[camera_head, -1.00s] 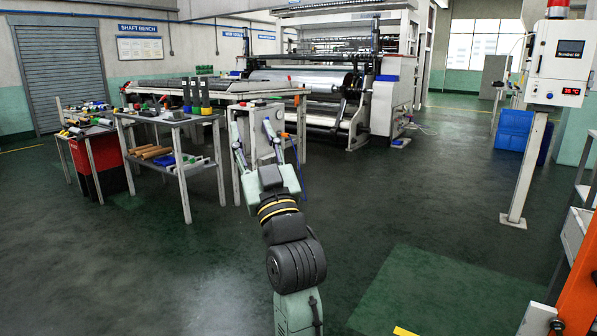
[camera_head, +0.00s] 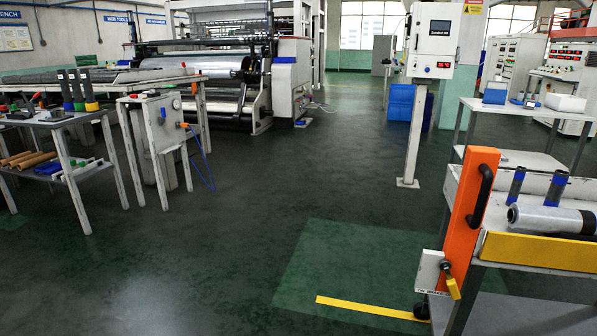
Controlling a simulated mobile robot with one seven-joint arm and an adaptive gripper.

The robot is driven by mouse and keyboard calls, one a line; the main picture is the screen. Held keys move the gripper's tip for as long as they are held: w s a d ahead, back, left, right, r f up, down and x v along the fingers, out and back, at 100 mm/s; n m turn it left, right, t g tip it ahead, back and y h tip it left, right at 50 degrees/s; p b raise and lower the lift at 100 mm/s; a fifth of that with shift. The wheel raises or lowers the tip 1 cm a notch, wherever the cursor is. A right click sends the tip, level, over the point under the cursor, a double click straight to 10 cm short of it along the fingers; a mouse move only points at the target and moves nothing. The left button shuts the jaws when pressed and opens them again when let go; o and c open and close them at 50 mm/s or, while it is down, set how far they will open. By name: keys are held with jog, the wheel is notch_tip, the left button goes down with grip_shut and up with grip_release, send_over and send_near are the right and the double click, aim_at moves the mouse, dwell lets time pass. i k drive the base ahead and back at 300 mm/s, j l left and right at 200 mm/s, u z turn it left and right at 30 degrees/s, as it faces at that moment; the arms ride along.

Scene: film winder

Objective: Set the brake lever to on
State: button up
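A small lever with a yellow grip (camera_head: 453,288) points down from a dark pivot on a white plate (camera_head: 430,270), low on the cart at the right. A grey box on a stand (camera_head: 160,124) at the left also has a small orange-tipped part (camera_head: 184,125), which I cannot identify. My gripper is not in view.
The cart carries a film roll (camera_head: 545,218) behind a yellow front bar (camera_head: 540,251). A black caster (camera_head: 422,310) shows below. A control post (camera_head: 413,140) stands behind the cart. The middle floor is clear, with a green patch and a yellow strip (camera_head: 370,308).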

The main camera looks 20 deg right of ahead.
aim_at(445, 264)
jog(key=z, duration=2.1)
